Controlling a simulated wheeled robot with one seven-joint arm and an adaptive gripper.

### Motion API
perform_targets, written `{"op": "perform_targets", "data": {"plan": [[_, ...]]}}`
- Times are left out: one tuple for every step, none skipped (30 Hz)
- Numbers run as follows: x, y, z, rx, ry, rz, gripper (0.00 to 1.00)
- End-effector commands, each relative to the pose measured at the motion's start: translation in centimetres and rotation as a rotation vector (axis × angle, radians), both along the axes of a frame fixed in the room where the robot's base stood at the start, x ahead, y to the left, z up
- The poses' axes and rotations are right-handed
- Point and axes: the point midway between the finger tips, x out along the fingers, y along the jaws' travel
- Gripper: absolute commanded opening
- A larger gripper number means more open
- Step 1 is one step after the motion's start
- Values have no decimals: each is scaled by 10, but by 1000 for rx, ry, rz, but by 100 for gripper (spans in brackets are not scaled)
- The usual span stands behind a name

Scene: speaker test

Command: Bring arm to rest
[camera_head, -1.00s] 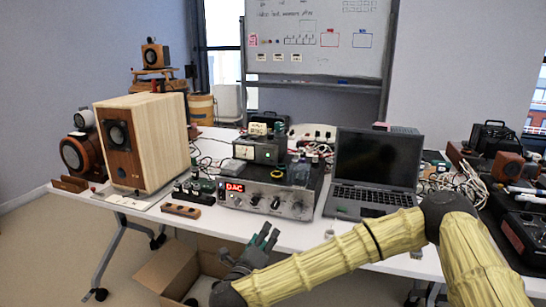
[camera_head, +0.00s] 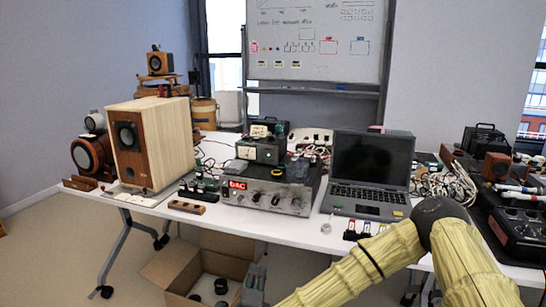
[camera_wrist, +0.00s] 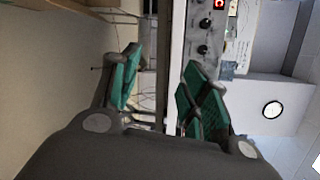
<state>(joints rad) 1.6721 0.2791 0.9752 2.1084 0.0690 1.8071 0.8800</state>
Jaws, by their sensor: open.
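My arm, in a yellow ribbed sleeve, reaches across the lower right of the head view. My gripper (camera_head: 255,284) is at the bottom edge there, in front of the table, beside the right side of the open cardboard box. In the wrist view my gripper (camera_wrist: 160,78) shows its green finger pads well apart, with nothing held between them. The white table (camera_head: 285,234) is behind and above the gripper in the head view. Its edge runs between the fingers in the wrist view, which is turned sideways.
On the table stand a wooden speaker (camera_head: 172,140), an amplifier with a red display (camera_head: 268,197) and an open laptop (camera_head: 370,165). The cardboard box (camera_head: 172,270) on the floor holds a few dark round items. Black equipment (camera_head: 515,225) stands at the right. Floor at left is clear.

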Motion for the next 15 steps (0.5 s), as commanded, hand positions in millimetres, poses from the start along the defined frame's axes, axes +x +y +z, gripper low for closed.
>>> {"op": "perform_targets", "data": {"plan": [[-8, 3, -15, -44, 26, 41, 46], [-13, 5, -24, -72, 43, 67, 46], [-20, 7, -38, -114, 68, 105, 46], [-26, 8, -48, -147, 89, 136, 46], [-33, 8, -60, -184, 111, 169, 46], [-44, 8, -78, -239, 144, 220, 46], [-54, 8, -93, -284, 171, 262, 46], [-63, 7, -107, -330, 198, 303, 46], [-77, 4, -126, -389, 235, 358, 46], [-87, 1, -140, -433, 263, 400, 46], [-97, -3, -153, -475, 289, 440, 46], [-112, -9, -170, -532, 325, 495, 46], [-123, -14, -182, -574, 352, 535, 46], [-134, -20, -194, -615, 378, 575, 46], [-149, -29, -209, -667, 414, 629, 46]]}}
